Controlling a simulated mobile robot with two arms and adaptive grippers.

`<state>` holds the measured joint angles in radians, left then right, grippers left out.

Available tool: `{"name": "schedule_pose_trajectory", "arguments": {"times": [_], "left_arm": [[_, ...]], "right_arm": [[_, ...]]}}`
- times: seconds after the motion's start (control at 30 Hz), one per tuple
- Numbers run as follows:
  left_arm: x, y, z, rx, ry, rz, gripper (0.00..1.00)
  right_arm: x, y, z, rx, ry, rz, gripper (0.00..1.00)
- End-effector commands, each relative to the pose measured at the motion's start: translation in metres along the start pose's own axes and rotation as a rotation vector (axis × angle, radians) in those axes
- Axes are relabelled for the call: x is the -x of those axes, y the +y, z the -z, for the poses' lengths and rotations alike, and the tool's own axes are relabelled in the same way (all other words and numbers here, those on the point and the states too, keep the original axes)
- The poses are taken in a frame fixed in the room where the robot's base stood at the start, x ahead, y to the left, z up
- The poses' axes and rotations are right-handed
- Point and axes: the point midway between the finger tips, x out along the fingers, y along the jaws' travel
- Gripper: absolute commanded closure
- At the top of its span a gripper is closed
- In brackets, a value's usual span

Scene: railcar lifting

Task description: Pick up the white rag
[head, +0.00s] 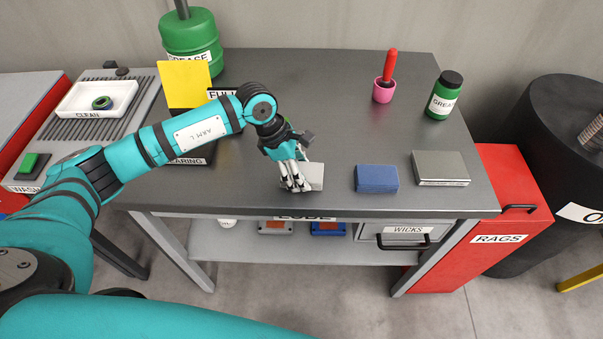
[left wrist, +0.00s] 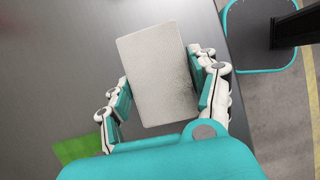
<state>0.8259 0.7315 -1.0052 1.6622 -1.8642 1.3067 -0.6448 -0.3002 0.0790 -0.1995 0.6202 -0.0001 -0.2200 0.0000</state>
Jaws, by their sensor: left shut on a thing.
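The white rag is a pale grey-white block. It shows at the front of the dark table in the head view (head: 315,176) and between the fingers in the left wrist view (left wrist: 160,75). My left gripper (head: 295,180) reaches down over it and is shut on it, with fingers on both sides, also seen in the left wrist view (left wrist: 163,95). In the head view the fingers hide the rag's left part. I cannot tell whether the rag still touches the table. My right gripper is in neither view.
A blue block (head: 377,178) and a grey block (head: 440,167) lie to the right on the table (head: 320,90). A pink cup (head: 383,92) with a red handle and a green grease bottle (head: 444,96) stand behind. A red RAGS bin (head: 500,240) is beside the table.

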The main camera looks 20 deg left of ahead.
Motion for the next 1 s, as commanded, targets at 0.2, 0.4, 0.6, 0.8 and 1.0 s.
{"name": "schedule_pose_trajectory", "arguments": {"times": [0.2,0.4,0.6,0.8,1.0], "left_arm": [[-0.003,-0.001,0.003,0.002,0.007,0.002,0.7],[0.003,-0.001,0.001,0.002,0.008,0.004,0.71],[0.024,0.001,-0.009,-0.002,0.004,-0.002,0.71],[0.042,-0.029,0.008,0.001,0.008,0.002,0.71],[0.059,-0.072,0.035,0.001,0.008,0.001,0.71]], "right_arm": [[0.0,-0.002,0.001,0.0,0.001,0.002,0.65],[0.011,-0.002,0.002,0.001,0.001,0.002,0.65],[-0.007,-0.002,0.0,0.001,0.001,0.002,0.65],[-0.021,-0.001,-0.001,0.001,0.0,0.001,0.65],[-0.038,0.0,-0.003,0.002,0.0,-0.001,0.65]]}}
